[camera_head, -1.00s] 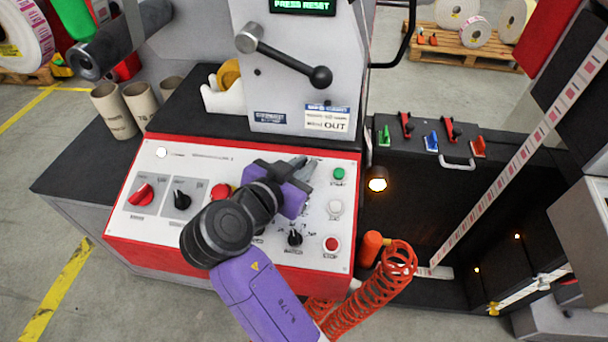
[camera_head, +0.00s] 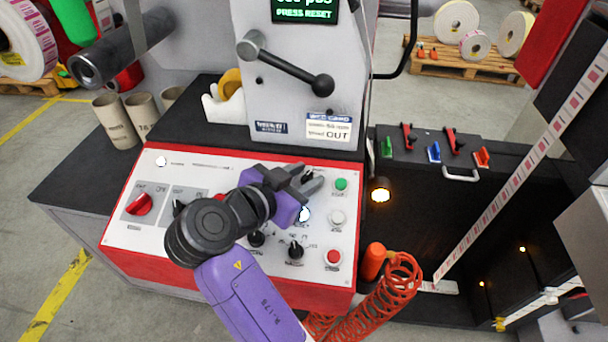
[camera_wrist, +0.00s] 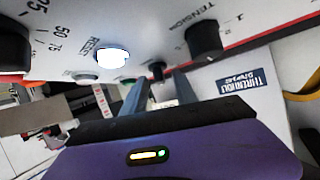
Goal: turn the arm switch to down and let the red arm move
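The sloped white control panel (camera_head: 160,228) with a red border carries several knobs and buttons. Two black selector knobs, one (camera_head: 256,238) beside the other (camera_head: 295,250), sit in its lower part; I cannot read which is the arm switch. My gripper (camera_head: 308,182) is above the panel's right half, open and empty, with its fingers toward the green button (camera_head: 341,184). In the wrist view the two grey fingers (camera_wrist: 160,90) are apart, with a small black knob (camera_wrist: 157,70) beyond them. A lit button marked RESET (camera_wrist: 113,56) is close by. I cannot identify the red arm with certainty.
A black-knobbed lever (camera_head: 290,70) stands on the grey housing above the panel. The green display (camera_head: 305,12) reads PRESS RESET. A red button (camera_head: 333,257) and coiled orange hose (camera_head: 385,290) are at the lower right. Cardboard tubes (camera_head: 118,120) stand at the left.

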